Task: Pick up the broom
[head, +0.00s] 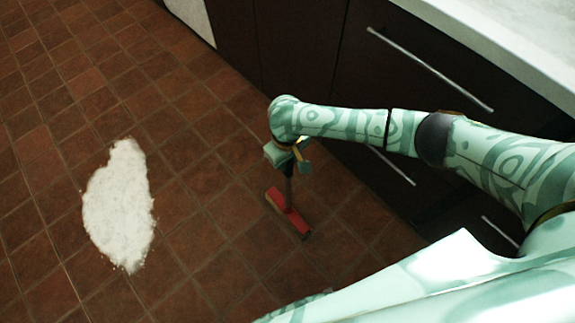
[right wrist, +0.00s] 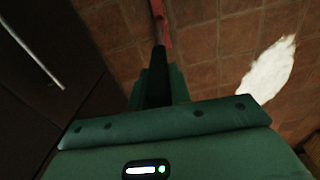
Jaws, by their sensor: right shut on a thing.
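The broom has a red head (head: 288,212) on or just above the brown tiled floor, and a dark handle that rises from it to my right gripper (head: 288,158). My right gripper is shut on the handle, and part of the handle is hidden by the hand. In the right wrist view the dark handle (right wrist: 158,75) runs out from between the green fingers toward the red head (right wrist: 163,28). Whether the broom head touches the floor I cannot tell. My left gripper is not in view.
A white powdery patch (head: 119,207) lies on the floor at left, and it also shows in the right wrist view (right wrist: 268,70). Dark cabinets (head: 300,45) with metal handles and a pale countertop (head: 515,35) stand at the right. The tiled floor around the broom is otherwise clear.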

